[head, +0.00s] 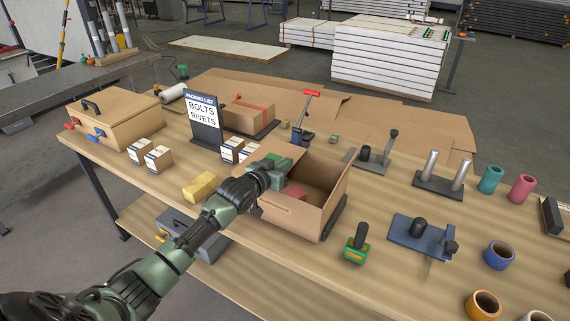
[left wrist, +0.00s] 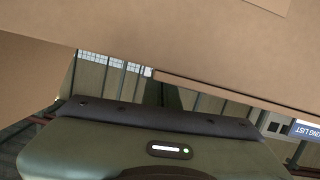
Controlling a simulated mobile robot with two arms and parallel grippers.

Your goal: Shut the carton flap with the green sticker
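The brown carton (head: 290,215) stands open at the middle of the table, and a dark red item (head: 295,193) shows inside it. My left gripper (head: 284,166) is at the carton's left side, over its upper edge, and hides part of that edge and any flap there. I cannot make out a green sticker on the carton. In the left wrist view a brown cardboard panel (left wrist: 180,35) crosses the top, close above my green gripper body. The fingers do not show clearly enough to tell open from shut. My right gripper is not in view.
A yellow block (head: 201,187) and small white-labelled boxes (head: 158,158) lie left of the carton. The packing list sign (head: 204,118) stands behind. A green-based stamp-like tool (head: 356,250) stands front right, beside a blue-grey fixture (head: 420,238). The table's front middle is clear.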

